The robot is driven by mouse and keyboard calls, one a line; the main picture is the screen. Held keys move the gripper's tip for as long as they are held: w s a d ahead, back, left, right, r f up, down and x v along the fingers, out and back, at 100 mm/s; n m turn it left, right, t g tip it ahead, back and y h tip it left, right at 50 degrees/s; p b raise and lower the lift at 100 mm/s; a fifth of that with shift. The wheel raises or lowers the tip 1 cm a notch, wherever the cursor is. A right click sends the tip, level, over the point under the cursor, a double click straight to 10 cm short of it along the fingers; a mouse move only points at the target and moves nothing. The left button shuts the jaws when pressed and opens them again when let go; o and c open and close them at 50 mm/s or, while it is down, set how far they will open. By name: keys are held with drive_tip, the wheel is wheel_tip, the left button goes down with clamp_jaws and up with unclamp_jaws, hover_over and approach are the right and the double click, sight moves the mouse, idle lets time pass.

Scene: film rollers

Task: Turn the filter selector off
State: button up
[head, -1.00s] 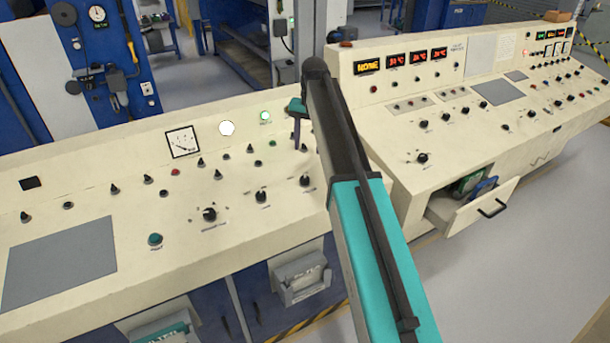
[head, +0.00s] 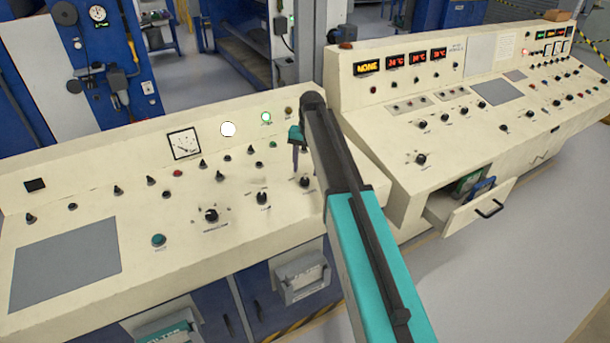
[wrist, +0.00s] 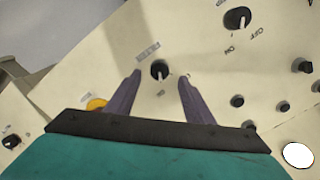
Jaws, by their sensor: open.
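A black knob (wrist: 159,69) with a pale pointer line stands between my fingertips in the wrist view. A small label lies above it, too blurred to read, so I cannot be sure it is the filter selector. It appears to be the front-right knob (head: 305,182) of the left console in the head view. My gripper (wrist: 160,76) is open, its two purple fingers on either side of the knob with gaps; I see no contact. In the head view my gripper (head: 297,165) points down over the console, partly hidden by my arm.
A larger black knob (wrist: 237,18) marked OFF and ON is nearby at upper right in the wrist view. A yellow lamp (wrist: 97,104) and a white lamp (wrist: 298,155) lie beside my gripper. The right console (head: 390,150) rises close to my arm, with an open drawer (head: 475,210).

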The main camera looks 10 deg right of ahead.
sight(305, 179)
drive_tip(key=shift+w+a+f+p, duration=0.1)
drive_tip(key=shift+f+p, duration=0.25)
drive_tip(key=shift+f, duration=0.9)
drive_tip(key=shift+a+f+p, duration=0.1)
drive_tip(key=shift+f+p, duration=0.25)
drive_tip(key=shift+f, duration=0.9)
drive_tip(key=shift+d, duration=0.1)
drive_tip(key=shift+c, duration=0.2)
drive_tip(key=c, duration=1)
